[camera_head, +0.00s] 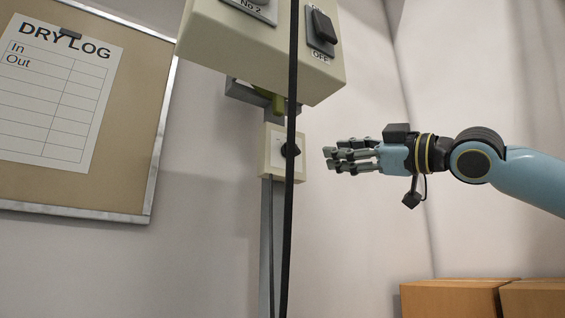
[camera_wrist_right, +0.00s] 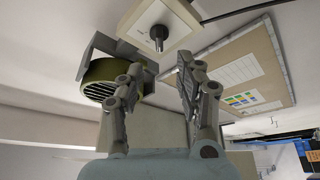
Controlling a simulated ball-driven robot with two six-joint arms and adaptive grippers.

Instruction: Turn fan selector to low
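The fan selector (camera_head: 272,165) is a small cream wall box with a black knob (camera_head: 290,149), below the larger cream switch box. A dark vertical cable partly crosses its front. In the right wrist view the selector's black knob (camera_wrist_right: 159,33) points out from its plate, beyond and between my fingers. My right gripper (camera_head: 326,158) is to the right of the selector, apart from it, with its fingers towards it. In the right wrist view my right gripper (camera_wrist_right: 158,78) has its fingers spread and nothing between them. My left gripper is not in view.
The larger switch box (camera_head: 235,40) juts out above the selector. A black cable (camera_head: 290,215) hangs in front of the wall. A green round fan-like part (camera_wrist_right: 102,82) is near the selector. The log board (camera_head: 115,125) is at left; cardboard boxes (camera_head: 450,300) are at lower right.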

